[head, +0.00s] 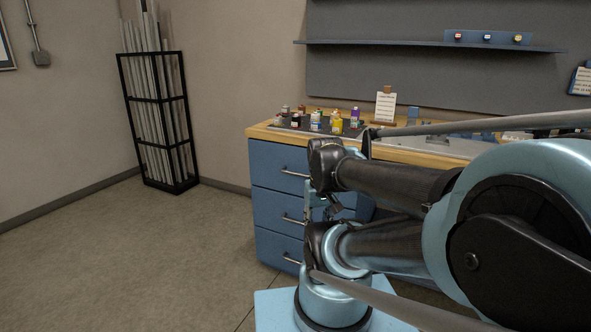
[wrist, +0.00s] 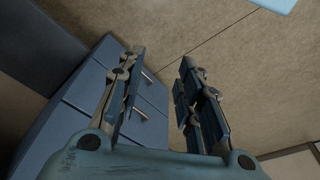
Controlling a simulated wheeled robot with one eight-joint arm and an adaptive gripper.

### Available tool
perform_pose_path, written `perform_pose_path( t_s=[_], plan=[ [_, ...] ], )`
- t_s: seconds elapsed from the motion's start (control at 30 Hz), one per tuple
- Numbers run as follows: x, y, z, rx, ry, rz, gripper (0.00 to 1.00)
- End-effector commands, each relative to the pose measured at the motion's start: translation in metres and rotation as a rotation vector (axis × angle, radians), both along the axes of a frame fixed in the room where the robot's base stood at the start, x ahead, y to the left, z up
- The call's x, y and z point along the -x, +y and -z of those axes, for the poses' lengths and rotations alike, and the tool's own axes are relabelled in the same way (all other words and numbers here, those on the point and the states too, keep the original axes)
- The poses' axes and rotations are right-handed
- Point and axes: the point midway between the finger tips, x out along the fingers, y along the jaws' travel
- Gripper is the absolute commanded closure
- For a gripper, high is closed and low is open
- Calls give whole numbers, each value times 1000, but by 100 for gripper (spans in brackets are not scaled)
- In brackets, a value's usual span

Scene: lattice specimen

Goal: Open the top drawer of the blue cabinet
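The blue cabinet (head: 272,205) stands under a wooden worktop in the head view, with three drawers stacked in its front. The top drawer (head: 268,163) looks closed, and its silver bar handle (head: 294,173) shows just left of my arm. My gripper (head: 320,205) is in front of the cabinet's right part, partly hidden by my arm. In the wrist view my gripper (wrist: 164,60) is open, with nothing between its fingers. The cabinet (wrist: 75,125) lies behind and left of the left finger there, with bar handles (wrist: 150,77) showing past it. I cannot tell whether the finger touches the cabinet.
The worktop (head: 262,132) carries a dark tray with several small bottles (head: 337,123) and a clipboard (head: 386,106). A black rack of long rods (head: 157,120) stands in the corner. The floor (head: 130,260) left of the cabinet is clear.

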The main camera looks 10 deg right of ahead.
Motion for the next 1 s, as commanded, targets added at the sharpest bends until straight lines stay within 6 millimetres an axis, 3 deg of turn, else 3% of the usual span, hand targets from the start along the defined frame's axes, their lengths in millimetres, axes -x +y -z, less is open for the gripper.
perform_pose_path(
  t_s=[0.27, 0.37, 0.57, 1.0],
  plan=[
    [7, 0, -7, -2, -11, 14, 67],
    [-2, -3, -18, -10, -10, 73, 67],
    [-43, -4, -57, -46, -8, 328, 67],
    [-168, 1, -132, -135, -20, 1008, 67]
  ],
)
